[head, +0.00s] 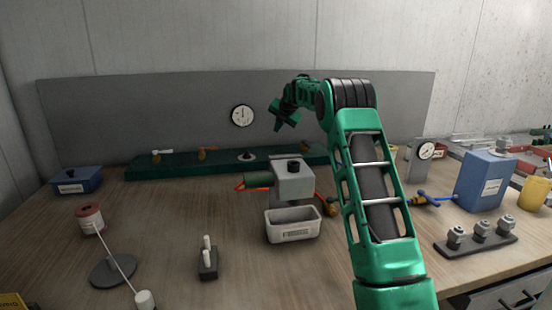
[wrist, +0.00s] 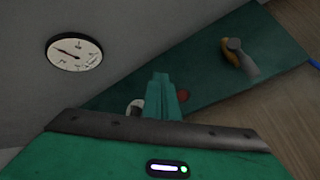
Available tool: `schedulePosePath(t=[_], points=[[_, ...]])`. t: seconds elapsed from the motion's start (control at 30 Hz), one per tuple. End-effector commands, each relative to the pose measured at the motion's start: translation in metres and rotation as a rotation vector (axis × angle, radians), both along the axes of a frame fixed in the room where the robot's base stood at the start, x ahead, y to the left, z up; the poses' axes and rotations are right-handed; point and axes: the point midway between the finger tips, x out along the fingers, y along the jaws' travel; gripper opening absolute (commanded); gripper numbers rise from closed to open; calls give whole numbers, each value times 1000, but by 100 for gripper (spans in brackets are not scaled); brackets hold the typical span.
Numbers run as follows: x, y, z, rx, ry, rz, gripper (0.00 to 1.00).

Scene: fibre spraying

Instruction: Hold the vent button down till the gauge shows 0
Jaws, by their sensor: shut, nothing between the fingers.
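A round white gauge (head: 243,116) with a black rim hangs on the grey back panel. In the wrist view the gauge (wrist: 75,52) shows its dark needle pointing left and slightly up; the numbers are too small to read. My gripper (head: 283,113) is up above the board, right of the gauge. In the wrist view my gripper (wrist: 162,82) is shut and empty, partly covering a pale round part (wrist: 135,106) and a small reddish knob (wrist: 184,97). I cannot tell whether it touches either.
A grey box device (head: 293,180) and a pale bin (head: 293,225) stand in front. A second gauge (head: 427,150) and a blue tank (head: 483,180) stand right. The table's middle left has free room.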

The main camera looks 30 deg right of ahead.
Motion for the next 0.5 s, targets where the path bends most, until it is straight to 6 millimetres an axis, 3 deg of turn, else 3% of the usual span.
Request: schedulePosePath(t=[0.27,0.5], points=[[0,0,-4,2,1,-1,0],[-1,0,-28,4,4,-3,0]])
